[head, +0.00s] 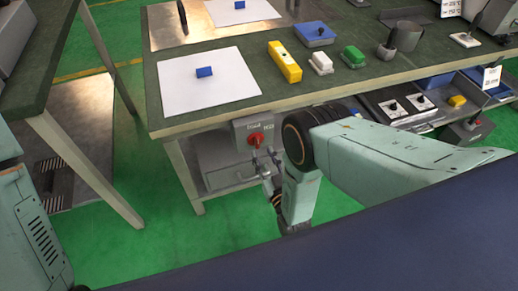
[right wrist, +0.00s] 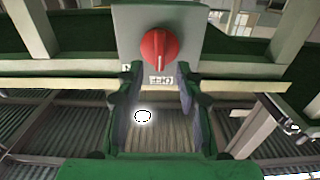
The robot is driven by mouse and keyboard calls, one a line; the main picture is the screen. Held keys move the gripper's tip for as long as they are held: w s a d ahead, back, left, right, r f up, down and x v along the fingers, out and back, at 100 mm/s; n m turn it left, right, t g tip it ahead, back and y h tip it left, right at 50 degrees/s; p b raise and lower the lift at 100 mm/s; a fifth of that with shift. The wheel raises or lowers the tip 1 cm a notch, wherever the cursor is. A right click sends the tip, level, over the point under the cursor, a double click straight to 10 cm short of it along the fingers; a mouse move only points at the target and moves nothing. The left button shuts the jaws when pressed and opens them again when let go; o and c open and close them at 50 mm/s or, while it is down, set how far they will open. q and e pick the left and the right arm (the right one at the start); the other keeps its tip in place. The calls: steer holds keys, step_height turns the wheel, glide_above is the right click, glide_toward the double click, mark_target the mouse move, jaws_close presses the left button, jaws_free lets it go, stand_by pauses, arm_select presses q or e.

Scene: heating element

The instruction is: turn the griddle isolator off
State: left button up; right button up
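A grey isolator box (head: 240,129) with a red rotary knob (head: 255,139) is fixed to the front edge of the green-topped bench. Its lettering is too small to read. In the right wrist view the red knob (right wrist: 160,52) sits on a pale grey plate (right wrist: 125,30), its raised grip nearly upright in the picture. My right gripper (head: 263,156) is just below and in front of the knob. In the right wrist view the gripper (right wrist: 156,78) is open and empty, its fingers apart below the knob. My left gripper is not in view.
A drawer unit (head: 228,173) sits under the bench. Green floor is clear in front.

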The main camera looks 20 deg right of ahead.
mark_target(258, 144)
steer(key=shift+w+b, duration=0.5)
steer(key=shift+w, duration=1.6)
steer(key=shift+c, duration=0.2)
jaws_close()
